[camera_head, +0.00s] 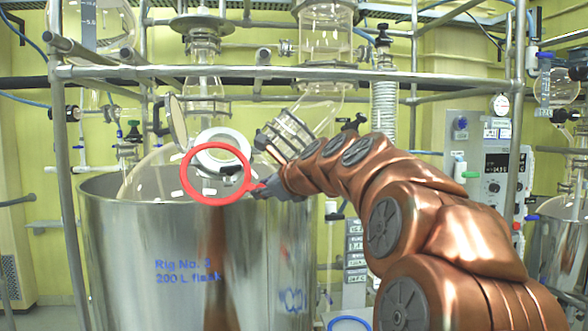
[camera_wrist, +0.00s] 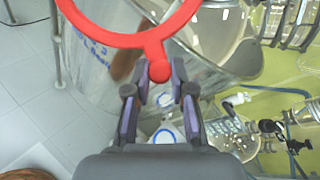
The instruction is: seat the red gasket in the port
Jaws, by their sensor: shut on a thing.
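The red gasket (camera_head: 215,201) is a flat ring with a short tab. My gripper (camera_head: 262,187) is shut on the tab, and the ring stretches out to the left in the head view. In the wrist view the gasket (camera_wrist: 128,40) spreads ahead of my gripper (camera_wrist: 159,84), its top cut off by the picture edge. A white ring-shaped opening, apparently the port (camera_head: 232,136), sits on the glass flask (camera_head: 150,180). The gasket overlaps its lower part in the head view. I cannot tell the gap between them. An open round lid (camera_head: 177,122) stands tilted at its left.
A large steel vessel (camera_head: 130,245) marked "Rig No. 3" surrounds the flask. Metal frame bars (camera_head: 290,72) cross above, and a pole stands at the left. Glassware hangs overhead. A control panel (camera_head: 496,165) is at the right. A blue ring (camera_head: 348,322) shows low in the picture.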

